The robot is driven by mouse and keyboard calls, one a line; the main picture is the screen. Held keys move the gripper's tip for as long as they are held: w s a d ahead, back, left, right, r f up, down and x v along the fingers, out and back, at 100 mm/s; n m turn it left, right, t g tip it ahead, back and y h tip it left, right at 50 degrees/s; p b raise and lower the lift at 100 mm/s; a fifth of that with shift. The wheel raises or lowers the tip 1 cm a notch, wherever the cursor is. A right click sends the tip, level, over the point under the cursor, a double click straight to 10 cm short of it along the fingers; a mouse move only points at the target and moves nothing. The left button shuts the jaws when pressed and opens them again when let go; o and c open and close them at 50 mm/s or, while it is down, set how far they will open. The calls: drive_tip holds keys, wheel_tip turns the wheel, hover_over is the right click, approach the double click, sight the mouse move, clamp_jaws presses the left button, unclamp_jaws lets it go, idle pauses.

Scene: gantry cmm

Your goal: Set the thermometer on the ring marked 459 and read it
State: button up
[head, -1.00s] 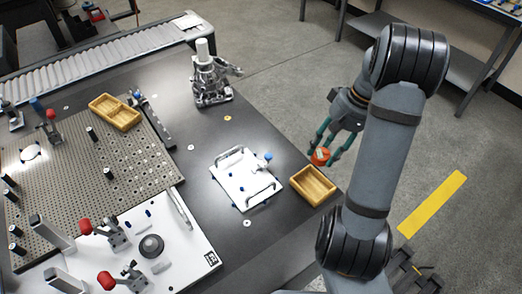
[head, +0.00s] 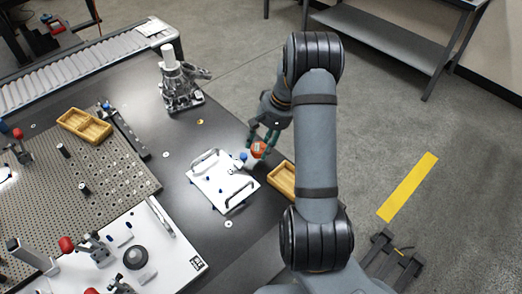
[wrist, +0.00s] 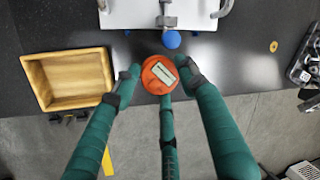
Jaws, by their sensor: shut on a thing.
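My gripper (wrist: 163,82) is shut on the thermometer (wrist: 162,72), a round orange body with a pale rectangular display. Its reading is too small to make out. In the head view the thermometer (head: 258,150) hangs from my gripper (head: 262,142), close to the right end of the white plate with handles, by the table's edge. A brass-coloured ring (head: 200,122) lies on the dark table behind the plate; it also shows at the right in the wrist view (wrist: 273,46). A pale ring (head: 228,224) lies in front of the plate. No number on either can be read.
The white handled plate (head: 208,184) has a blue-ball knob (wrist: 171,39) just ahead of the thermometer. A wooden tray (wrist: 40,78) is left of my gripper in the wrist view. A metal fixture (head: 180,92) stands at the back. Bare table lies around the brass ring.

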sight(264, 147)
drive_tip(key=shift+f, duration=1.85)
drive_tip(key=shift+f, duration=0.2)
drive_tip(key=o, duration=0.9)
drive_tip(key=shift+r, duration=0.1)
